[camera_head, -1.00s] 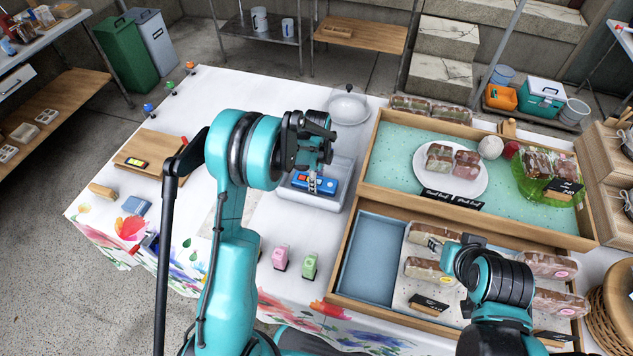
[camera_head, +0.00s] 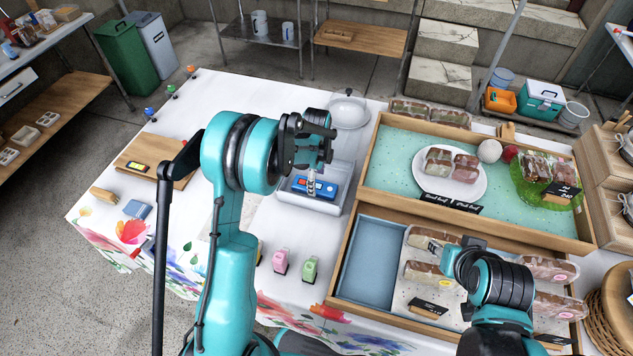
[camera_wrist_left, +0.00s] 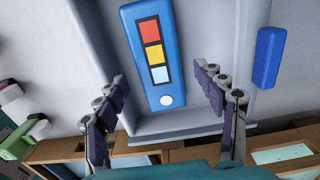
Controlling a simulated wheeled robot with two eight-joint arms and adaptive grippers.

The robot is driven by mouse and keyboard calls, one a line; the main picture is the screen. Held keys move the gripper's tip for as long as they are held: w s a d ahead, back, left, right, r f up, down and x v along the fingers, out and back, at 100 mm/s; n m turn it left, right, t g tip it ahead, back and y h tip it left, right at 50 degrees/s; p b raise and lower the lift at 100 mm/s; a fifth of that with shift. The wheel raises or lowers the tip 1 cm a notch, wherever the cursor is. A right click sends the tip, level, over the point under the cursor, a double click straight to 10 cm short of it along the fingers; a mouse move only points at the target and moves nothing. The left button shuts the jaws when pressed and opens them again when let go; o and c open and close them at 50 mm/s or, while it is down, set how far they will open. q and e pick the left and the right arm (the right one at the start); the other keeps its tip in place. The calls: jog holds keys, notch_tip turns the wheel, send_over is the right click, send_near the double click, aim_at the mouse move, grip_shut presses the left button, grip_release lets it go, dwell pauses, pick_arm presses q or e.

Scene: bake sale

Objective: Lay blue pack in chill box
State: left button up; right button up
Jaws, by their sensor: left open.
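The blue pack (camera_head: 327,187), with red, yellow and pale squares, lies inside the pale grey chill box (camera_head: 341,205) in the middle of the table. In the left wrist view the blue pack (camera_wrist_left: 133,45) lies lengthwise on the floor of the grey box (camera_wrist_left: 205,30). My left gripper (camera_head: 312,187) is above it. In the left wrist view the left gripper's fingers (camera_wrist_left: 168,95) are spread, one on each side of the pack's near end, with gaps visible. My right gripper (camera_head: 447,258) is over the wrapped loaves at the lower right; its fingertips are unclear.
A small blue block (camera_wrist_left: 270,57) sits at the box's right side. A wooden display case (camera_head: 352,225) with wrapped loaves stands to the right. A domed silver lid (camera_head: 348,110) is behind the box. Pink (camera_head: 280,260) and green (camera_head: 310,268) items stand in front.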

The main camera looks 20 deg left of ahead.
aim_at(317, 186)
pick_arm(q)
notch_tip(317, 186, up, 10)
jog(key=p, duration=0.3)
jog(key=s+r+n+t, duration=0.3)
jog(key=s+r+n, duration=0.5)
jog(key=s+r, duration=0.3)
jog(key=s+r+n+t, duration=0.1)
jog(key=s+n+t, duration=0.3)
jog(key=s+n, duration=0.6)
jog(key=s, duration=0.3)
jog(key=shift+s+r, duration=0.2)
jog(key=shift+r, duration=0.15)
jog(key=shift+a, duration=0.1)
